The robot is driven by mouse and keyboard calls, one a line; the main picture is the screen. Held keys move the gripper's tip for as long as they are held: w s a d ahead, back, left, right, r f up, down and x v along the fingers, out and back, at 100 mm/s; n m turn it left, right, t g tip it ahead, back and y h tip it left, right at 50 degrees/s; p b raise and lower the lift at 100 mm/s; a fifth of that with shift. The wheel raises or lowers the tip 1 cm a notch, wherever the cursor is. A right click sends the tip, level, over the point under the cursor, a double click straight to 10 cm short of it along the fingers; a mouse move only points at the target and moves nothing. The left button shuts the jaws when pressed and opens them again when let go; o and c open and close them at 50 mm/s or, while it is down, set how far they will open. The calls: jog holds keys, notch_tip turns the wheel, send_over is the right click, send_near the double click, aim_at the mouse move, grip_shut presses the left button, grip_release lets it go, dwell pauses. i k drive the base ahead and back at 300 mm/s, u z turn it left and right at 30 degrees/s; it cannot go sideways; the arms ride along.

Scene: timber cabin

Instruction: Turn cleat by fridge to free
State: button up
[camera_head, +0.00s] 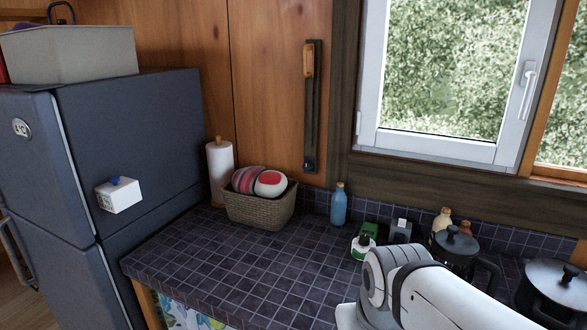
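A dark upright strip (313,125) is fixed to the wooden wall panel between the fridge and the window. A small orange-brown wooden piece (308,60), which looks like the cleat, sits upright near the top of the strip. A small dark fitting (310,165) is at the strip's lower end. The dark blue-grey fridge (130,130) stands at the left. My white arm reaches in at the lower right, below and to the right of the strip and well apart from it. My gripper does not show.
A dark tiled counter (215,270) runs below the strip. On it stand a paper towel roll (220,170), a wicker basket (262,210), a blue bottle (339,206) and pots (556,285). A white box (118,195) is on the fridge side. The window (450,80) is at the right.

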aim_at(307, 165)
jog(key=z, duration=2.85)
jog(key=k, duration=1.45)
jog(key=u, duration=1.75)
jog(key=i, duration=1)
jog(key=u, duration=0.1)
